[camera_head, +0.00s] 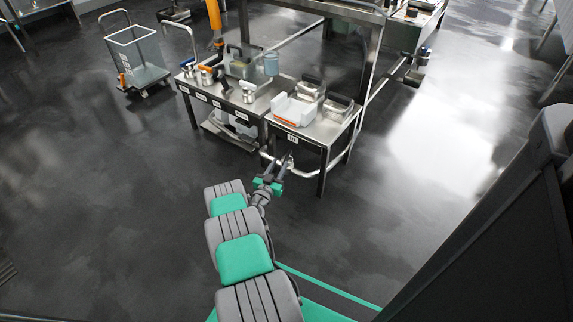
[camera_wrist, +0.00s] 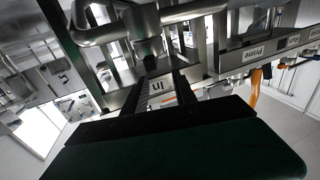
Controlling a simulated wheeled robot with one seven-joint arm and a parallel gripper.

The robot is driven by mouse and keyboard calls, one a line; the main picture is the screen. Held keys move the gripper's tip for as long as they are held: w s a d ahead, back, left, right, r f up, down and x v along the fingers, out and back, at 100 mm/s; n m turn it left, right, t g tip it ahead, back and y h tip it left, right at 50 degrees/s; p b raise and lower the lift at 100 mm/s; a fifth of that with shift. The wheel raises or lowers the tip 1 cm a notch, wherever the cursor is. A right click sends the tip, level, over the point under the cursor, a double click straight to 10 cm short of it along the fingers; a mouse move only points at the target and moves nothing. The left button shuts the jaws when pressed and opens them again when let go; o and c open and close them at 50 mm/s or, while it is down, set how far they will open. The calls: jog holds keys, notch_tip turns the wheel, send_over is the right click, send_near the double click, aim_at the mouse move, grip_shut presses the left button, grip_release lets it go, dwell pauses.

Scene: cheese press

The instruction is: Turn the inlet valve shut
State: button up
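A plate marked "In" (camera_head: 293,139) is on the front edge of the steel table; it also shows in the wrist view (camera_wrist: 158,86). Just below it in the head view runs a steel pipe (camera_head: 310,170). In the wrist view a pipe joint (camera_wrist: 145,18) with a short dark fitting (camera_wrist: 149,47) stands just ahead of my fingers; this seems to be the inlet valve, but its handle position is unclear. My gripper (camera_head: 287,160) is at the table's front edge below the plate. Its two dark fingers (camera_wrist: 165,68) are apart, with no held thing visible between them. Contact cannot be told.
A wheeled bin cart (camera_head: 140,75) stands at the back left.

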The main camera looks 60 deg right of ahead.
aim_at(287, 159)
jog(key=shift+g+y, duration=0.3)
jog(key=d+f+b, duration=0.1)
jog(key=s+d+f+b, duration=0.1)
jog(key=d+f, duration=0.1)
jog(key=shift+s+d+f, duration=0.15)
jog(key=shift+s+f, duration=0.05)
jog(key=d, duration=0.1)
jog(key=d+b, duration=0.1)
jog(key=w+d+r, duration=0.1)
jog(key=shift+d+b, duration=0.3)
jog(key=shift+b, duration=0.05)
jog(key=shift+d, duration=0.15)
jog(key=shift+r, duration=0.15)
jog(key=shift+c, duration=0.5)
jog(key=shift+r, duration=0.1)
grip_shut()
